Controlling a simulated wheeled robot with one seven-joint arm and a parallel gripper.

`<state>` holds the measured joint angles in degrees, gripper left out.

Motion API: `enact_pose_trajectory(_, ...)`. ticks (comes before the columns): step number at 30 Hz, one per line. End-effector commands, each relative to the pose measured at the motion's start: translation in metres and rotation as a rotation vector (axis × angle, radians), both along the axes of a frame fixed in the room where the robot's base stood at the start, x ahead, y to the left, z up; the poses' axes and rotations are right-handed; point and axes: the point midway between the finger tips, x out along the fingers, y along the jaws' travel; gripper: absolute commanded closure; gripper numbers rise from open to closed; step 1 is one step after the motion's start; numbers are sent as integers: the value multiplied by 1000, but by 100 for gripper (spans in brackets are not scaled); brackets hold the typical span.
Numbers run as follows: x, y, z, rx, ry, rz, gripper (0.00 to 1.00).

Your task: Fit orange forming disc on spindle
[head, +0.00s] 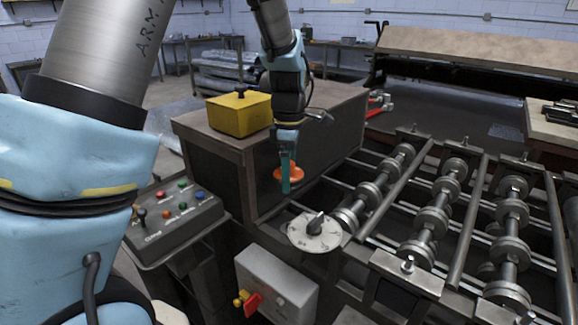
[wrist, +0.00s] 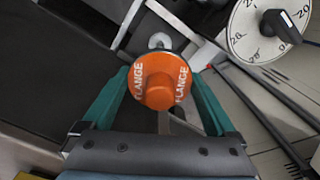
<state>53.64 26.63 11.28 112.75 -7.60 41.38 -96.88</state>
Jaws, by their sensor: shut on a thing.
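The orange forming disc (head: 290,174) is in my gripper (head: 286,183), in front of the dark side of a wooden-topped cabinet. In the wrist view the disc (wrist: 162,82) faces me with its round hub and the word FLANGE on its face. The teal fingers of my gripper (wrist: 161,90) are shut on it from left and right. A shiny round metal end (wrist: 160,41), perhaps the spindle tip, shows just beyond the disc's upper edge. The disc hides what lies behind it, so I cannot tell whether they touch. The spindle is not clear in the head view.
A numbered dial with a black knob (head: 314,231) stands close to the disc; it also shows in the wrist view (wrist: 270,30). Rows of forming rollers (head: 435,217) fill the right. A yellow box (head: 239,114) sits on the cabinet. A button console (head: 173,212) stands left.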

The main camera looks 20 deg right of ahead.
Motion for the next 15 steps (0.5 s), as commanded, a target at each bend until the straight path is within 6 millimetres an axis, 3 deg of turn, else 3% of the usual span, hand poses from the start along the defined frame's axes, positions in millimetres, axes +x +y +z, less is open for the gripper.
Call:
enact_pose_trajectory(6,0,-1,-27,-2,-1,0,99)
enact_pose_trajectory(15,0,-1,-38,-2,-1,-1,99)
